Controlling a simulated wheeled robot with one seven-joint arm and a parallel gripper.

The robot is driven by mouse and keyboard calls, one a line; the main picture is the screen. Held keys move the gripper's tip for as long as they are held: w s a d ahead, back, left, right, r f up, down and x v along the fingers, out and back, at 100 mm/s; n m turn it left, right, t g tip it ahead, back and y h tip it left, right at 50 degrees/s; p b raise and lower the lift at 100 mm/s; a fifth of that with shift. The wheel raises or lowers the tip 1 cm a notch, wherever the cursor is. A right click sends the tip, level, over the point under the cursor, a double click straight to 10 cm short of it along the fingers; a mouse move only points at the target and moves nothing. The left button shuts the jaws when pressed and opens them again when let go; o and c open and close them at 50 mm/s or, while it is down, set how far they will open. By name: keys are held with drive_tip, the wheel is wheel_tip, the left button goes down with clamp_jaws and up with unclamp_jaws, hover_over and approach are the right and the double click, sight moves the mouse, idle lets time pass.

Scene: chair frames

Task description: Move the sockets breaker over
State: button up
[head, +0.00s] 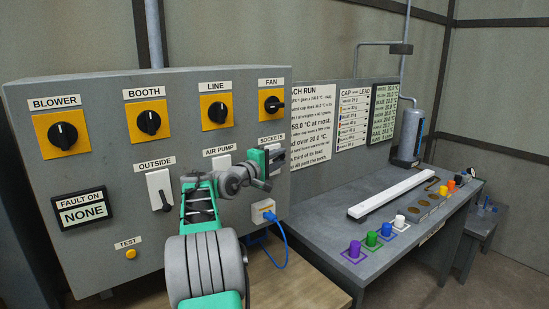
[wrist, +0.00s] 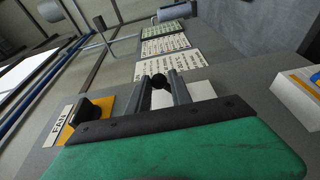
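The sockets breaker is a white plate (head: 284,158) under the SOCKETS label (head: 271,139) on the grey panel, mostly hidden behind my gripper in the head view. My gripper (head: 268,162) is right in front of it. In the wrist view my gripper's two grey fingers (wrist: 161,88) point at the panel, apart from each other. The lever's position is unclear.
The FAN knob (head: 272,103) sits above, also close by in the wrist view (wrist: 92,111). The AIR PUMP breaker (head: 222,164) and OUTSIDE breaker (head: 160,190) are to the left. A socket box (head: 263,211) with a blue plug is below. A bench (head: 325,225) stands right.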

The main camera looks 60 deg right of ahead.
drive_tip(key=shift+a+r, duration=0.1)
drive_tip(key=c, duration=0.4)
drive_tip(key=shift+s+a+f+b, duration=0.1)
drive_tip(key=shift+s+f+b, duration=0.05)
drive_tip(key=shift+f+b, duration=0.25)
drive_tip(key=shift+s+a+f+b, duration=0.1)
drive_tip(key=shift+s+f+b, duration=0.05)
drive_tip(key=shift+f+b, duration=0.25)
clamp_jaws()
drive_tip(key=shift+f+b, duration=0.45)
drive_tip(key=shift+f, duration=0.45)
drive_tip(key=shift+f+b, duration=0.35)
drive_tip(key=shift+f, duration=0.4)
